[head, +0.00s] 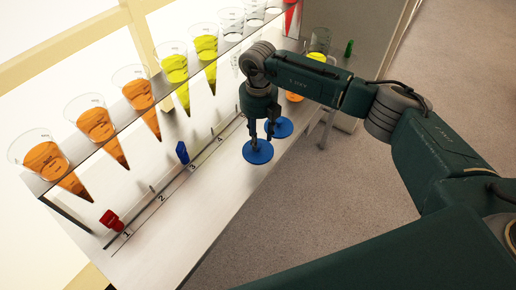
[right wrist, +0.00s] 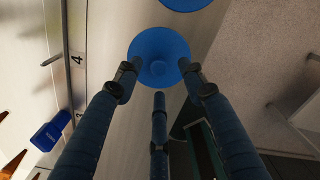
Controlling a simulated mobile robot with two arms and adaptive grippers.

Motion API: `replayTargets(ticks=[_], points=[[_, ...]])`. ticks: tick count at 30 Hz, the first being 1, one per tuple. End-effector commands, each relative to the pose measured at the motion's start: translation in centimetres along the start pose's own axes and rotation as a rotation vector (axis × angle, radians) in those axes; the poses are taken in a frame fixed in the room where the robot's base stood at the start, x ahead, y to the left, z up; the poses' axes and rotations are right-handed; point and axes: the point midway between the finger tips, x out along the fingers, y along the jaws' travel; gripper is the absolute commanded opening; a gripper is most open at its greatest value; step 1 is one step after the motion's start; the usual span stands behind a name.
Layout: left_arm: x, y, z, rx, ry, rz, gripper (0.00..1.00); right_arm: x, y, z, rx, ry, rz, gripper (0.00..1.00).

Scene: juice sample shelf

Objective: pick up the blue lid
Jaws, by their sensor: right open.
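Two round blue lids lie on the white shelf near its front edge: a nearer one (head: 257,153) and a farther one (head: 282,127). My right gripper (head: 262,138) points down over them with its fingers spread. In the right wrist view, the fingertips of my right gripper (right wrist: 160,75) reach around the near side of one blue lid (right wrist: 160,48), with nothing clamped. I cannot tell whether the fingers touch it. The other blue lid (right wrist: 187,3) is cut off at the top edge. My left gripper is not in view.
A raised rack (head: 85,160) holds several cones of orange and yellow juice behind a numbered rail (head: 172,185). A red clip (head: 111,219) and a blue clip (head: 182,152) stand along the rail. A glass beaker (head: 319,42) stands at the far end. The shelf's near part is clear.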

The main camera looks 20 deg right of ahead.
Motion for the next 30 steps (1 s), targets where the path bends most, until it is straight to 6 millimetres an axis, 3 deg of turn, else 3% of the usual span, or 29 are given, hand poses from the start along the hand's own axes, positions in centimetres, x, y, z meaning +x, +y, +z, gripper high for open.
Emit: replayTargets(ticks=[6,14,21,30], points=[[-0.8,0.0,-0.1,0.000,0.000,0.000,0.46,2.8,0.2,0.0,0.000,0.002,0.001,0.41],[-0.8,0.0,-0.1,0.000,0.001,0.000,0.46,3.3,0.1,0.0,0.000,0.001,0.001,0.41],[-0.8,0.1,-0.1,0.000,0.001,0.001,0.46,3.2,0.1,0.0,0.000,0.001,0.001,0.00],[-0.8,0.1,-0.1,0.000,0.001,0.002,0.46,3.2,0.2,0.0,0.000,0.001,0.001,0.00]])
